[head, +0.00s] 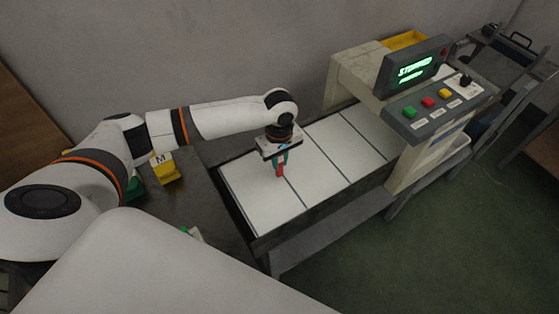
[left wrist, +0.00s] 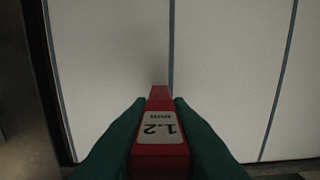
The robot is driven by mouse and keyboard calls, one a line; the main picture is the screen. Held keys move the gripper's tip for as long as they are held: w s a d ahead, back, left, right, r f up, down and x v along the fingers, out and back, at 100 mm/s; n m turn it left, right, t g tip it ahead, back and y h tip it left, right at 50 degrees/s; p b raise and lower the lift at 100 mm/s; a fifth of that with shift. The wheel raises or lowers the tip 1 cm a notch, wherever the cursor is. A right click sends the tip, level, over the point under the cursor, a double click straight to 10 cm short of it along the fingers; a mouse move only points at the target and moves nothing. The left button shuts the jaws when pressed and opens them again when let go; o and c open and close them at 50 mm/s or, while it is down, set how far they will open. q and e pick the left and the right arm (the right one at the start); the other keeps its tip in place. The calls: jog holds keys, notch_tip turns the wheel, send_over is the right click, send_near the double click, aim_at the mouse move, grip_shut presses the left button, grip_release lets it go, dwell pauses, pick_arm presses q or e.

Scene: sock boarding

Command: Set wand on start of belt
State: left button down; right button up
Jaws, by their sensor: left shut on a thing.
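The wand is a red bar (head: 280,172) with a white "1.2 mm" label, seen close up in the left wrist view (left wrist: 160,152). My left gripper (head: 280,161) has green fingers shut on the wand from both sides, and it points down over the belt. The belt (head: 253,209) has white panels split by dark seams. The wand is over its near left end, close to the first seam. I cannot tell whether the wand's lower tip touches the belt. My right gripper is not in view.
A machine with a green-lit display (head: 413,67) and coloured buttons spans the belt's far part. A yellow block marked M (head: 165,168) sits on a dark table left of the belt. A grey rack (head: 510,65) stands at far right. The belt's middle panels are bare.

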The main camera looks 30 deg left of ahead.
pick_arm(q)
jog(key=shift+f, duration=0.6)
jog(key=c, duration=1.3)
grip_release()
jog(key=shift+f, duration=0.1)
jog(key=shift+c, duration=0.2)
notch_tip(320, 180, up, 12)
jog(key=shift+r+b, duration=0.15)
jog(key=shift+b, duration=0.45)
